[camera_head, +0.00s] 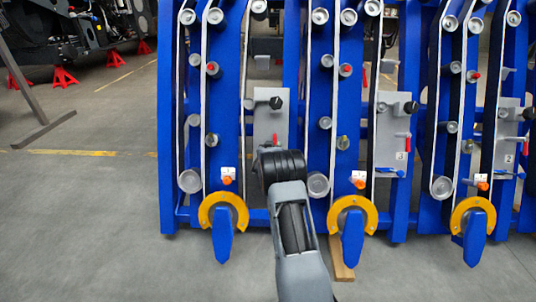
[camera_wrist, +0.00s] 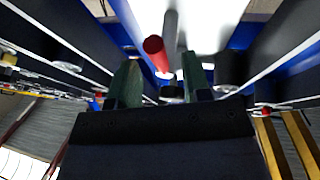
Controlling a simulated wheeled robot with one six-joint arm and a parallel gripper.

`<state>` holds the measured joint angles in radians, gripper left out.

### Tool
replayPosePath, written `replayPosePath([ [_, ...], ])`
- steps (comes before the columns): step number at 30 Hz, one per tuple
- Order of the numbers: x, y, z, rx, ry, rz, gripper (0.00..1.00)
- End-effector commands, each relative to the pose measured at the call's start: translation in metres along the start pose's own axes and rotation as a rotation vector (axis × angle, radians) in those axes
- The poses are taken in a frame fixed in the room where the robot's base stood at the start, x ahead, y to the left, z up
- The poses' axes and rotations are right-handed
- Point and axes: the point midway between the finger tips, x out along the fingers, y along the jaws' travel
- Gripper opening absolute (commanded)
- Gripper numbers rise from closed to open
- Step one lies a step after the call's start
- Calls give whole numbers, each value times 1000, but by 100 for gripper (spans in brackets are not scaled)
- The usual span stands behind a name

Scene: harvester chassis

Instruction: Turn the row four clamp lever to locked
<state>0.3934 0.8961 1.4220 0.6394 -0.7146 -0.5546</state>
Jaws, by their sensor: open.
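The row four clamp lever appears to be the red-handled lever (camera_head: 275,140) on the grey plate (camera_head: 265,128) of the leftmost blue row unit; only a bit of red shows above my wrist. The plate's number is hidden. In the wrist view, the red handle (camera_wrist: 157,54) lies beyond and between the two green fingers of my gripper (camera_wrist: 162,75), nearer the left finger. My gripper is open, and I cannot tell whether a finger touches the handle. In the head view, my black wrist hides the fingers and the lower plate.
Similar plates with red levers stand to the right, the row three lever (camera_head: 403,136) and the row two lever (camera_head: 525,146). A black knob (camera_head: 276,103) sits just above the lever. Blue frame bars and rollers flank my arm. Grey floor lies open at the left.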

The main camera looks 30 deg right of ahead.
Motion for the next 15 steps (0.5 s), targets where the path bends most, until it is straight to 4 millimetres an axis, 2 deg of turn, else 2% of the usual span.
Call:
replayPosePath([
  [9,-62,-1,-4,-1,0,-2,44],
  [15,-88,-1,-2,0,1,-2,44],
])
